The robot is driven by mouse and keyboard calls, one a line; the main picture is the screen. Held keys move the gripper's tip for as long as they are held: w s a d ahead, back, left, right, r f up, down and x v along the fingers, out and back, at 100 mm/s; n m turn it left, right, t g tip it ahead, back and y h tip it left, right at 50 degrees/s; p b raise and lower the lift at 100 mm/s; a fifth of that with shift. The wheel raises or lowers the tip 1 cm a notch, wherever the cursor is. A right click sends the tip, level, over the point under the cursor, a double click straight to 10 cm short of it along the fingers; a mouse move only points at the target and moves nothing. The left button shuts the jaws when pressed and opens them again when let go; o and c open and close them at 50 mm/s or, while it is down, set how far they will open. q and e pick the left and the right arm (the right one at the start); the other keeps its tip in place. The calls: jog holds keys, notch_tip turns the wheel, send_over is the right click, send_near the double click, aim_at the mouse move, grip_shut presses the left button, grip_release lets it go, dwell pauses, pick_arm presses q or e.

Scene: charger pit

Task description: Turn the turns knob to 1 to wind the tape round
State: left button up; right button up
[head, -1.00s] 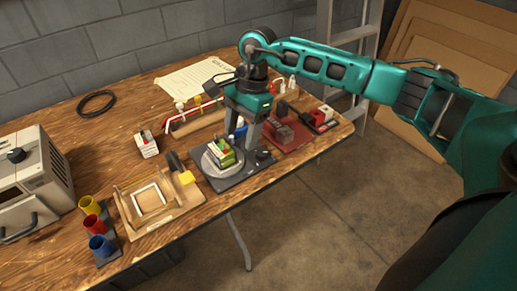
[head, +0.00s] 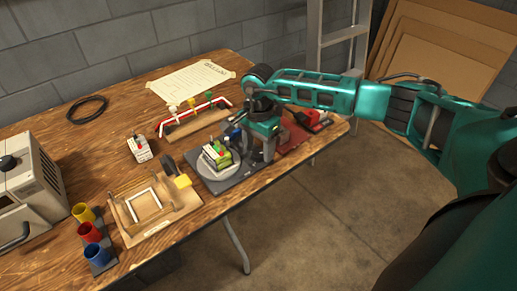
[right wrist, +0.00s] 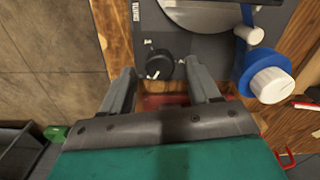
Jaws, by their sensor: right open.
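The black turns knob (right wrist: 159,66) with a white pointer mark sits on a dark grey base plate (right wrist: 190,50), beside a printed scale too small to read. My right gripper (right wrist: 162,78) is open, with one finger on each side of the knob and apart from it. In the head view my right gripper (head: 262,155) hangs over the right end of the base plate and hides the knob. The round turntable (head: 218,176) on the plate carries a green and white block (head: 217,155). My left gripper is not in view.
A wooden jig (head: 150,205) with a yellow-handled tool lies left of the plate. A red tray (head: 296,138) is right of my gripper. Coloured cups (head: 90,232) and a beige machine (head: 30,190) stand at left. The table's front edge is close by.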

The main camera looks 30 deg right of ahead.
jog(key=shift+f, duration=0.55)
jog(key=c, duration=1)
